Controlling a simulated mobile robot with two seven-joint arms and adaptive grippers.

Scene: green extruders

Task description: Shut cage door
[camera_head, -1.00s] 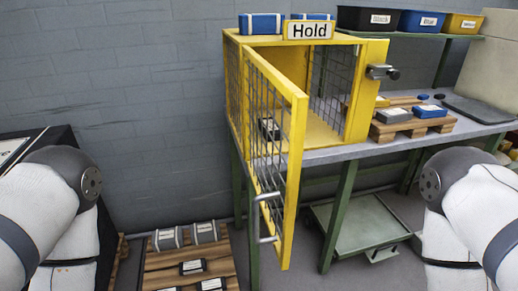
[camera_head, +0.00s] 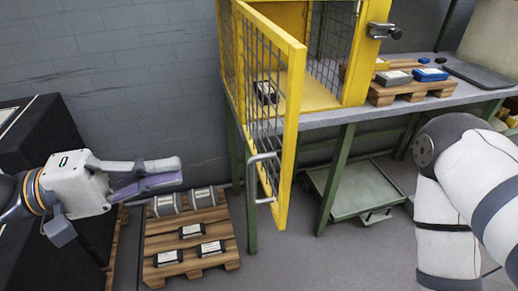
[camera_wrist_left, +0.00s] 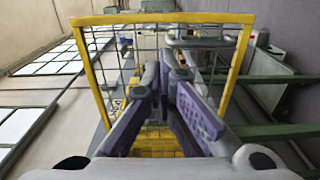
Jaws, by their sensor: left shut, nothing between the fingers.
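The yellow cage door (camera_head: 292,130) with wire mesh stands open, swung out toward me from the left side of the yellow cage (camera_head: 354,60). Its metal handle (camera_head: 262,178) is low on the door. My left gripper (camera_head: 180,170) is shut and empty, to the left of the door and apart from it, above the pallet. In the left wrist view the gripper's fingers (camera_wrist_left: 172,75) are in front of the yellow-framed mesh door (camera_wrist_left: 238,65). The latch (camera_head: 383,30) is on the cage's right post. My right arm is at the right; its gripper is out of view.
A grey box (camera_head: 266,92) is inside the cage. A wooden pallet (camera_head: 222,225) with several boxes lies on the floor below my left gripper. A small pallet (camera_head: 385,96) with boxes stands on the bench right of the cage. A green cart (camera_head: 353,192) is under the bench.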

